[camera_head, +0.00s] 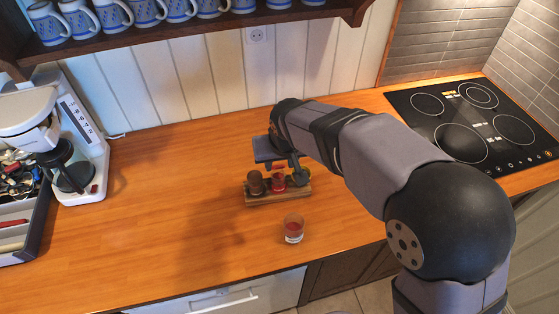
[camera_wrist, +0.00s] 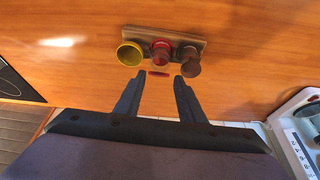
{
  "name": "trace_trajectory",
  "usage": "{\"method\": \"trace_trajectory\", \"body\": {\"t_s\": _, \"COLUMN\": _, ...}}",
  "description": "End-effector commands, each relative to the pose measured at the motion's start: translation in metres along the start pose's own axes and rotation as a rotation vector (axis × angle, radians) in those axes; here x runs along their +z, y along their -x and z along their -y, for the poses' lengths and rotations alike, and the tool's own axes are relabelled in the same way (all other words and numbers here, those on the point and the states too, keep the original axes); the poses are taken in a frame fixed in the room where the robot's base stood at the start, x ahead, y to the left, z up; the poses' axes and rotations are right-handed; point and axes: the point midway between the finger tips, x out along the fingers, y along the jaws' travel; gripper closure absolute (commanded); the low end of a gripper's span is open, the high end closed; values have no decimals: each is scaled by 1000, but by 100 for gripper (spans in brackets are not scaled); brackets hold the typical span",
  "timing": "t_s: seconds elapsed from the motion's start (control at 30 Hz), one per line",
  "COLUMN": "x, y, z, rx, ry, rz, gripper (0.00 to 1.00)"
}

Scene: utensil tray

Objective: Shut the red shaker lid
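The red shaker (camera_head: 278,183) stands in the middle of a small wooden rack (camera_head: 262,200), between a brown shaker (camera_head: 255,183) and a yellow one (camera_head: 303,175). A red piece, seemingly its raised lid (camera_head: 278,167), shows above it. The wrist view shows the red shaker (camera_wrist: 160,50) from above, with a thin red piece (camera_wrist: 158,73) apart from its top, between my fingertips. My gripper (camera_wrist: 158,78) is open, its fingers spread to either side of that piece. In the head view my gripper (camera_head: 281,160) hangs just above and behind the rack, partly hiding it.
A glass with red contents (camera_head: 293,229) stands in front of the rack. A coffee machine (camera_head: 65,150) and utensil tray (camera_head: 20,215) are at left. A cooktop (camera_head: 470,120) is at right. A mug shelf (camera_head: 190,25) overhangs the back. The counter left of the rack is clear.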

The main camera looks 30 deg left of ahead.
Motion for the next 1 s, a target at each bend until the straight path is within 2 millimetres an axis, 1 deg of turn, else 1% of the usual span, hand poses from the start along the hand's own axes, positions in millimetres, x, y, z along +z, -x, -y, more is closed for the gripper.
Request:
{"method": "trace_trajectory", "body": {"t_s": 0.2, "x": 0, "y": -18, "z": 0, "rx": 1, "ry": 1, "rz": 1, "gripper": 64}}
{"method": "trace_trajectory", "body": {"t_s": 0.33, "x": -1, "y": -23, "z": 0, "rx": 1, "ry": 1, "rz": -2, "gripper": 64}}
{"method": "trace_trajectory", "body": {"t_s": 0.57, "x": -1, "y": -24, "z": 0, "rx": 0, "ry": 0, "rz": -2, "gripper": 64}}
{"method": "trace_trajectory", "body": {"t_s": 0.6, "x": -1, "y": -24, "z": 0, "rx": 0, "ry": 0, "rz": -2, "gripper": 66}}
{"method": "trace_trajectory", "body": {"t_s": 0.67, "x": -1, "y": -24, "z": 0, "rx": 0, "ry": 0, "rz": -2, "gripper": 81}}
{"method": "trace_trajectory", "body": {"t_s": 0.7, "x": -1, "y": -24, "z": 0, "rx": 0, "ry": 0, "rz": -2, "gripper": 90}}
{"method": "trace_trajectory", "body": {"t_s": 0.73, "x": 0, "y": -24, "z": 0, "rx": 0, "ry": 0, "rz": -2, "gripper": 98}}
{"method": "trace_trajectory", "body": {"t_s": 0.77, "x": 0, "y": -24, "z": 0, "rx": 0, "ry": 0, "rz": -2, "gripper": 100}}
{"method": "trace_trajectory", "body": {"t_s": 1.0, "x": 0, "y": -25, "z": 0, "rx": 0, "ry": 1, "rz": -6, "gripper": 100}}
